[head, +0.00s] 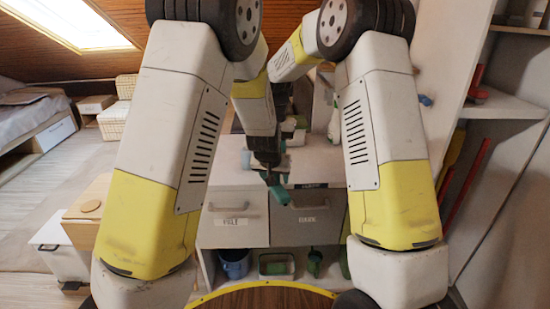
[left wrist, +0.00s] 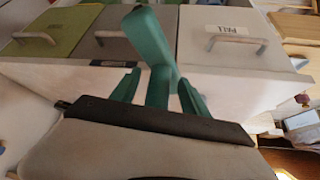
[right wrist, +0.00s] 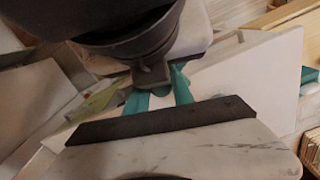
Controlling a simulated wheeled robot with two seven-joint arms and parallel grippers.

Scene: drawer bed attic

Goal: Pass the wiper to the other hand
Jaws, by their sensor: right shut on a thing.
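The teal wiper shows in the head view (head: 278,192) in front of the cabinet drawers. In the left wrist view the wiper (left wrist: 152,48) rises between the two teal fingers of my left gripper (left wrist: 158,95), which are apart, with gaps visible on both sides of it. My left gripper (head: 268,176) points down at the wiper in the head view. My right gripper (right wrist: 160,95) is shut on the wiper, though a dark part of the other arm hides most of the grip. In the head view the right gripper is hidden behind the left one.
A white shelf unit (head: 500,105) is at right.

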